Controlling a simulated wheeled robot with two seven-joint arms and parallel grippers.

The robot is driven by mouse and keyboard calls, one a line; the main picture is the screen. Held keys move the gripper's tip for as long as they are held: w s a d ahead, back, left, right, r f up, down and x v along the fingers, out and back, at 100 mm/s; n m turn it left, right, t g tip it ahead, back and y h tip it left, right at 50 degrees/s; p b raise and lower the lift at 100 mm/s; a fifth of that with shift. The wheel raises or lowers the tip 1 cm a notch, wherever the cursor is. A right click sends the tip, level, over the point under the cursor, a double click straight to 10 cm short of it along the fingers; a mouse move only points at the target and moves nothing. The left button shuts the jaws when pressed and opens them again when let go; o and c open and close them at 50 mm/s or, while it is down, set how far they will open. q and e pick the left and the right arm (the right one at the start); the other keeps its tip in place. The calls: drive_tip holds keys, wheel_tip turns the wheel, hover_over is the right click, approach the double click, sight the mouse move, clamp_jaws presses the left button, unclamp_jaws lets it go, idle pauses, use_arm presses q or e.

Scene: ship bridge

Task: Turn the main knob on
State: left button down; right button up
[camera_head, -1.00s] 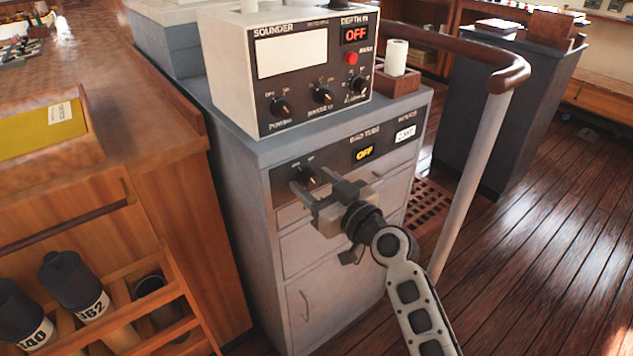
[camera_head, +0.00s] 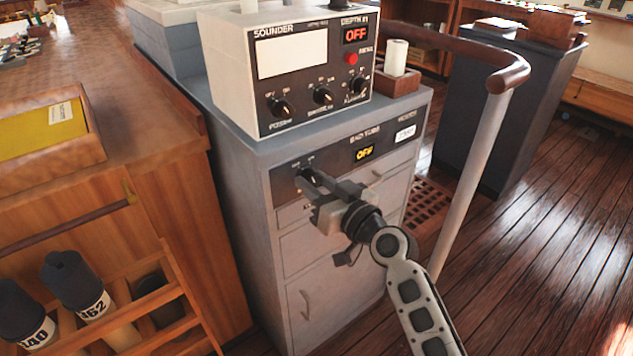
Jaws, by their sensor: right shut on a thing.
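The dark knob (camera_head: 303,175) is on the black strip of the grey cabinet's front panel (camera_head: 335,161), left of a small yellow "OFF" display (camera_head: 363,153). My right gripper (camera_head: 312,180) reaches the panel from the lower right and is shut on this knob. Its fingers partly hide the knob, so the pointer's direction is hard to read. My left gripper is not in view.
The sounder box (camera_head: 292,60) stands on the cabinet, with several knobs and a red "OFF" display (camera_head: 355,34). A curved handrail (camera_head: 485,150) stands to the right. A wooden rack with dark cylinders (camera_head: 75,280) is at the lower left.

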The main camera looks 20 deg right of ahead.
drive_tip(key=m+p, duration=0.1)
drive_tip(key=m, duration=0.4)
drive_tip(key=shift+r+m, duration=0.1)
drive_tip(key=shift+m, duration=0.2)
drive_tip(key=shift+m+p, duration=0.7)
drive_tip(key=shift+m, duration=1.5)
drive_tip(key=o, duration=1)
drive_tip(key=shift+b+v, duration=1.5)
drive_tip(key=shift+v, duration=6.5)
